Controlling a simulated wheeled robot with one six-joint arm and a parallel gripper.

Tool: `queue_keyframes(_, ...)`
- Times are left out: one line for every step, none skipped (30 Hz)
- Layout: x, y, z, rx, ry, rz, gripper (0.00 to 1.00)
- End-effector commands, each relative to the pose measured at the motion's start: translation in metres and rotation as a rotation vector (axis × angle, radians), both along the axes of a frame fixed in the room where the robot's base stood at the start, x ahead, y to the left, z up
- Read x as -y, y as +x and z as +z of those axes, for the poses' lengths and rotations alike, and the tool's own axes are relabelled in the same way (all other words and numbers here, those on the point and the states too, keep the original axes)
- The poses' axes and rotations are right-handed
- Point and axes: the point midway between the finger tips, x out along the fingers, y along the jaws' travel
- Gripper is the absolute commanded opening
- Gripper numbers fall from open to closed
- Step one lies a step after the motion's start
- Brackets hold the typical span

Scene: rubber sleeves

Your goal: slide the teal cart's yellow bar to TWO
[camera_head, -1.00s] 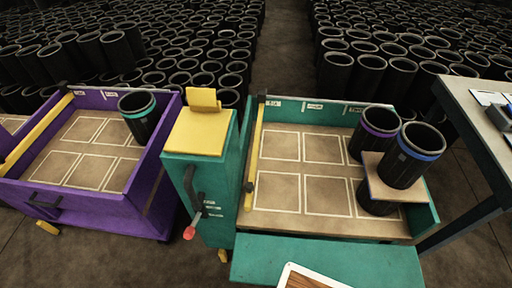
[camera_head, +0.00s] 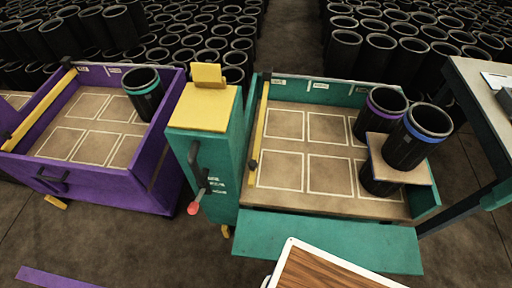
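The teal cart (camera_head: 335,240) stands in the middle, with a tray of outlined squares. Its yellow bar (camera_head: 260,125) lies along the tray's left side, front to back, with black end pieces. Three small white labels run along the back rail: left label (camera_head: 277,82), middle label (camera_head: 319,86), right label (camera_head: 358,90). Their writing is too small to read. The bar's back end is just left of the left label. A purple-banded black sleeve (camera_head: 378,116) and a blue-banded one (camera_head: 408,148) are at the tray's right. My gripper is not in view.
The blue-banded sleeve stands on a small board (camera_head: 403,174) above another dark sleeve. A purple cart (camera_head: 100,187) stands left, a table (camera_head: 470,85) right. A white-rimmed wooden panel (camera_head: 325,272) shows at the bottom.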

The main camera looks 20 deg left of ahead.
Motion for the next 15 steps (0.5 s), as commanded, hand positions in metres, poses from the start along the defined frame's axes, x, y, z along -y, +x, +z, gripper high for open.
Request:
queue_keyframes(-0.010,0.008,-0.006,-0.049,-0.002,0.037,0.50)
queue_keyframes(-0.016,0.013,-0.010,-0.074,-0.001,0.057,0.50)
queue_keyframes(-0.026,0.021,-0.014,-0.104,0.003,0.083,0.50)
queue_keyframes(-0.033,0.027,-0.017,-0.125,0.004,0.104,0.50)
queue_keyframes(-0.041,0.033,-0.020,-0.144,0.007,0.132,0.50)
queue_keyframes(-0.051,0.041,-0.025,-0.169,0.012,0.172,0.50)
queue_keyframes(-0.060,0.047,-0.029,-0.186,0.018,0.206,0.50)
queue_keyframes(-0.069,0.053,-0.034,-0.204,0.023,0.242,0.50)
queue_keyframes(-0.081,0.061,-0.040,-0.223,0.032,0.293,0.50)
queue_keyframes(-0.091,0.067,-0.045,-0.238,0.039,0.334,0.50)
queue_keyframes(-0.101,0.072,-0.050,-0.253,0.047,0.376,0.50)
queue_keyframes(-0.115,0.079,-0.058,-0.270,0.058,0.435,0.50)
queue_keyframes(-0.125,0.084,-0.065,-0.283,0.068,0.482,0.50)
queue_keyframes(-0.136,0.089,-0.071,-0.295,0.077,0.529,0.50)
queue_keyframes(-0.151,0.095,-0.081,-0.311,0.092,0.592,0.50)
